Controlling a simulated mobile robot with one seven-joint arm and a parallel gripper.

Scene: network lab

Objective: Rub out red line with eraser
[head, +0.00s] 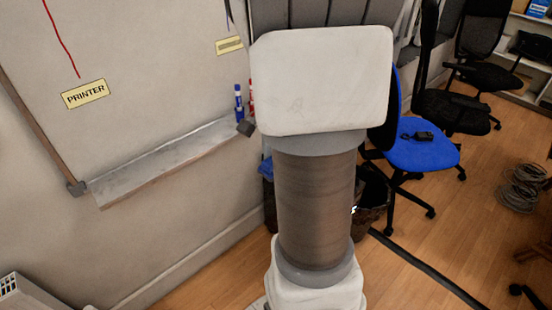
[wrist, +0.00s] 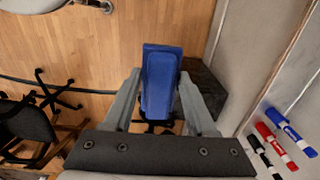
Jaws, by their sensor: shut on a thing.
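The red line (head: 61,38) runs down the whiteboard (head: 150,60) at the upper left of the head view and ends just above the yellow PRINTER label (head: 86,94). In the wrist view my gripper (wrist: 159,76) is shut on the blue eraser (wrist: 161,92), with one finger on each side of it. The eraser is held clear above the floor. In the head view my arm hides the gripper and the eraser. The red line does not show in the wrist view.
The board's tray (head: 165,165) carries blue (head: 239,101) and red markers; the wrist view also shows a black one (wrist: 264,158). A second yellow label (head: 229,46) is on the board. A blue chair (head: 425,152) and black chairs stand right, with cables (head: 522,188) on the floor.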

